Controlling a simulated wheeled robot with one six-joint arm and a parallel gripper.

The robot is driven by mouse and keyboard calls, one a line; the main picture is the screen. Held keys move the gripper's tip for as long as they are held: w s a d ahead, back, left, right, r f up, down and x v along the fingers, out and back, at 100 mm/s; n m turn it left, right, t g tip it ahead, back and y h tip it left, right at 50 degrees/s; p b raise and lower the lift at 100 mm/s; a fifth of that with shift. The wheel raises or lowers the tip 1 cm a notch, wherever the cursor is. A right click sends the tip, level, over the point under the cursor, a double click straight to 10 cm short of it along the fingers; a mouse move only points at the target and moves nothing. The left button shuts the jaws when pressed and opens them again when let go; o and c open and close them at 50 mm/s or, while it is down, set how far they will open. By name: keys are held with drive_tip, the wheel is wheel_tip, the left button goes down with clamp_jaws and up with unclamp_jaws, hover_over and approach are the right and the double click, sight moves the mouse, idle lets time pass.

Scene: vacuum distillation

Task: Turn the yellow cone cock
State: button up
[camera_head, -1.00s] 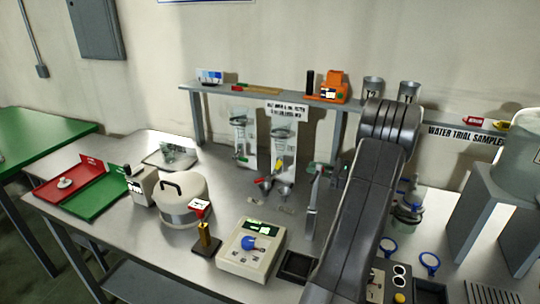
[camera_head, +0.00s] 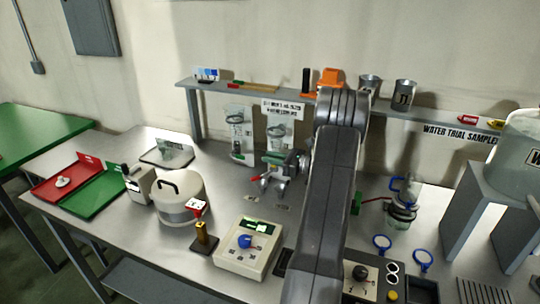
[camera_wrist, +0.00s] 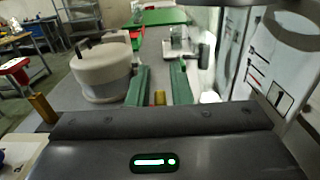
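My gripper (camera_head: 272,165) is in front of the right glass vessel (camera_head: 279,132) on the back of the table in the head view. Its two green fingers stand apart in the wrist view (camera_wrist: 161,85). A small yellow piece (camera_wrist: 160,97), which looks like the yellow cone cock, shows between them with a narrow gap on each side. I cannot tell whether either finger touches it. In the head view the gripper hides the yellow cock. A red handle (camera_head: 254,179) sticks out just left of the gripper.
The left glass vessel (camera_head: 238,135) stands beside the right one. A shelf (camera_head: 225,88) runs above both. A round white pot (camera_head: 178,195), a stirrer box (camera_head: 248,250) and a brass post (camera_head: 204,238) stand nearer the front. A blue-clamped flask (camera_head: 402,212) is at right.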

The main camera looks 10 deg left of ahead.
drive_tip(key=shift+a, duration=0.35)
drive_tip(key=shift+c, duration=0.5)
clamp_jaws()
drive_tip(key=shift+d+f+b, duration=0.1)
drive_tip(key=shift+f+b, duration=0.05)
drive_tip(key=shift+b, duration=0.15)
drive_tip(key=shift+d+f+y+b, duration=0.2)
drive_tip(key=shift+d+y+b, duration=0.2)
drive_tip(key=shift+y+b, duration=0.7)
drive_tip(key=d+y+b, duration=0.1)
drive_tip(key=y+b, duration=0.1)
drive_tip(key=t+y+b, duration=0.1)
drive_tip(key=b, duration=0.1)
drive_tip(key=shift+s+d+y+b, duration=0.2)
drive_tip(key=shift+d+y+b, duration=0.15)
drive_tip(key=shift+d+y, duration=0.05)
